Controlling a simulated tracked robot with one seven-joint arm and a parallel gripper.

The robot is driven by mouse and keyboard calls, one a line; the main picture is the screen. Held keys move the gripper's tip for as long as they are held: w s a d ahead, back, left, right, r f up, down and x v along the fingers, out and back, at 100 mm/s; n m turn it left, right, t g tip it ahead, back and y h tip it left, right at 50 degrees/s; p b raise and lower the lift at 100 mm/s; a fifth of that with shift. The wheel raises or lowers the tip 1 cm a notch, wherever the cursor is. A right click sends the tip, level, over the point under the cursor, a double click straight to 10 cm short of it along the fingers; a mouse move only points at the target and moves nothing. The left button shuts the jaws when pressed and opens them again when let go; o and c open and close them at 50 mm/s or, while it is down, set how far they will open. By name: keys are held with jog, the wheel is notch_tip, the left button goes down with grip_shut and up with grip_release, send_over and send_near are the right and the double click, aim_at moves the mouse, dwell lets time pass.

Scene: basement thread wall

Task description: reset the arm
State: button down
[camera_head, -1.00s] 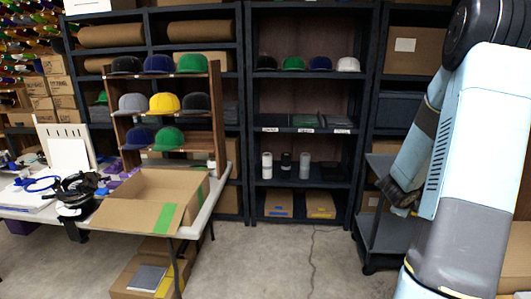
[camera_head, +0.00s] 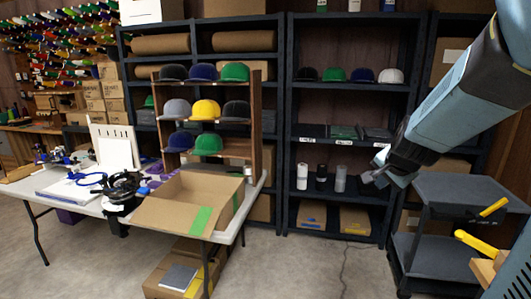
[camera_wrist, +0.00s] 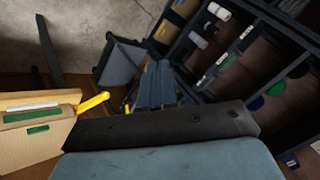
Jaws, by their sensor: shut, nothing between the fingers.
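My arm reaches in from the upper right of the head view. My gripper (camera_head: 374,180) is at its end, in front of the middle shelf unit and to the left of the grey cart. It is shut, small in the picture, and holds nothing. It is apart from the shelves and the cart as seen here. The wrist view shows a tilted scene with parts of my own body across the bottom and middle; the fingers cannot be made out there.
A dark shelf unit (camera_head: 355,138) with caps and cylinders is behind. A white table (camera_head: 85,205) at left bears an open cardboard box (camera_head: 178,212) and a cap rack. The middle floor is clear.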

jog(key=s+a+r+n+g, duration=0.1)
jog(key=s+a+r+n, duration=0.1)
jog(key=s+n, duration=0.2)
jog(key=s+a+r+n, duration=0.2)
jog(key=s+a+n, duration=0.1)
jog(key=s, duration=0.6)
jog(key=s+a+r+n+g+y, duration=0.1)
jog(key=s+a+r+n, duration=0.1)
jog(key=s, duration=0.5)
jog(key=shift+s+a+n+g, duration=0.3)
jog(key=shift+a+n, duration=0.25)
jog(key=shift+n, duration=0.75)
